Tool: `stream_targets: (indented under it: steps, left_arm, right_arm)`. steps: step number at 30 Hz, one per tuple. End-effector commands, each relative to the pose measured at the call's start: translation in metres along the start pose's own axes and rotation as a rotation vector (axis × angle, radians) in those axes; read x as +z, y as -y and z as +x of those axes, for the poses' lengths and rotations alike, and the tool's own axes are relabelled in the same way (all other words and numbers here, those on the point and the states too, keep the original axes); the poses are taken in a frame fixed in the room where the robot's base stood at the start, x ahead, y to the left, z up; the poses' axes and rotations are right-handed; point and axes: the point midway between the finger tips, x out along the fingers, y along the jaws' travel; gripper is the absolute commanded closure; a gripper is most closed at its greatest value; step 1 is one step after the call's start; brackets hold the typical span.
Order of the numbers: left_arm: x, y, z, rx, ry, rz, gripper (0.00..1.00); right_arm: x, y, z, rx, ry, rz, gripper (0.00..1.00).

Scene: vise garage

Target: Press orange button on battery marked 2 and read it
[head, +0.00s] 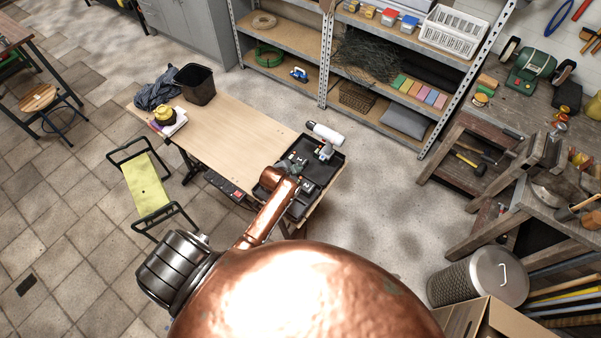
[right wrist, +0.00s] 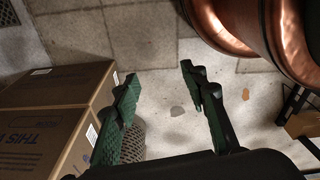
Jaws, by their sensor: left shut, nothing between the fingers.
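My left arm reaches over the right end of the wooden table, and my left gripper (head: 291,163) is shut and empty above the black tray (head: 333,172). Small dark items lie in the tray around it, and a grey-white item (head: 326,151) stands at its far side. My copper arm hides part of the tray. In the right wrist view my right gripper (right wrist: 158,84) is open, with nothing between its green fingers, above the floor.
The table (head: 225,130) is mostly bare, with a black bin (head: 195,84) at its far left and a white bottle (head: 325,133) beyond the tray. A yellow-seated stool (head: 144,183) stands left. Cardboard boxes (right wrist: 50,120) are close to the left of my right gripper.

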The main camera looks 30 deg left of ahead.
Motion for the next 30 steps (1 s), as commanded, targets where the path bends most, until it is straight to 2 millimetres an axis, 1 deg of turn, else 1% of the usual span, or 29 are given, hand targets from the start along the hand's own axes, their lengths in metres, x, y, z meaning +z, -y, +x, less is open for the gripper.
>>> stream_targets:
  steps: [1,3,6,20,26,30]
  left_arm:
    - [-0.005,0.006,0.004,-0.005,-0.006,0.014,1.00]
    - [-0.008,0.010,0.009,-0.012,-0.013,0.030,1.00]
    - [-0.011,0.013,0.013,-0.017,-0.018,0.041,1.00]
    - [-0.010,0.012,0.015,-0.018,-0.020,0.043,1.00]
    - [-0.003,0.005,0.025,-0.018,-0.020,0.043,1.00]
    - [0.005,-0.003,0.036,-0.017,-0.021,0.041,1.00]
  right_arm:
    - [0.012,0.001,0.001,-0.001,0.012,-0.004,0.60]
    - [0.024,0.001,0.004,-0.002,0.018,-0.007,0.60]
    - [0.034,0.002,0.005,-0.003,0.023,-0.009,0.60]
    - [0.036,0.002,0.008,-0.003,0.024,-0.009,0.60]
    - [0.038,0.002,0.022,-0.003,0.025,-0.009,0.60]
    - [0.041,0.003,0.040,-0.003,0.026,-0.009,0.60]
